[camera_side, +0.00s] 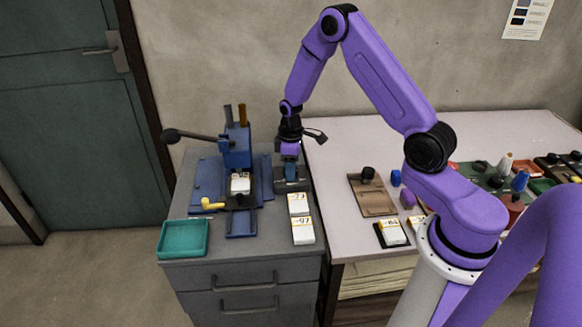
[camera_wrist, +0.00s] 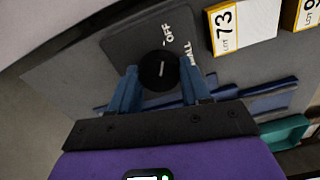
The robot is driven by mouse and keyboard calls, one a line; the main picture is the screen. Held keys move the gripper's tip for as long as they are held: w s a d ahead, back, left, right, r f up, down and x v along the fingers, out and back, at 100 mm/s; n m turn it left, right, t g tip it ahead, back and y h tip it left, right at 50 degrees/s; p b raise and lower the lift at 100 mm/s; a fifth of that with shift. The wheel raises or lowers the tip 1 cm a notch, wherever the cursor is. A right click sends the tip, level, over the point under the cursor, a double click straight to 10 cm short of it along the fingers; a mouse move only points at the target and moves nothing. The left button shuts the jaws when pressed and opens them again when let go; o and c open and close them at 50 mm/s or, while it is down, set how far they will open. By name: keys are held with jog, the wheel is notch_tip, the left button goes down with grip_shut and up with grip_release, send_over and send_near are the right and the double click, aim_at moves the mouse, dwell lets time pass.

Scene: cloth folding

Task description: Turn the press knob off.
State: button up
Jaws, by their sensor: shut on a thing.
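The press knob (camera_wrist: 159,64) is a round black dial with a white line, on a dark grey plate (camera_wrist: 128,45) marked OFF and ALL. In the wrist view the white line runs nearly upright, roughly towards the OFF mark; which end is the pointer I cannot tell. My gripper (camera_wrist: 158,76) has its two blue fingers on either side of the knob and is shut on it. In the side view my gripper (camera_side: 290,158) points down over the plate (camera_side: 291,186), and hides the knob. The blue press (camera_side: 237,155) with its black-ended lever stands just left of it.
Two white boxes, one marked 73 (camera_side: 298,204) and one marked 97 (camera_side: 303,232), lie in front of the plate. A green tray (camera_side: 183,252) sits at the cabinet's front left. The right table (camera_side: 480,130) holds a brown board (camera_side: 372,198) and several small items.

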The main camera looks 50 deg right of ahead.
dwell(0.3)
jog(key=o, duration=1.1)
jog(key=shift+c, duration=0.2)
notch_tip(320, 180, up, 18)
jog(key=shift+f, duration=0.25)
jog(key=s+a+r+n, duration=0.3)
jog(key=s+a, duration=0.9)
jog(key=a, duration=0.1)
jog(key=s+a+n, duration=0.1)
jog(key=s+n, duration=0.1)
jog(key=s, duration=1.8)
jog(key=shift+s+a+n, duration=0.15)
jog(key=shift+a+n, duration=0.15)
jog(key=shift+n, duration=0.1)
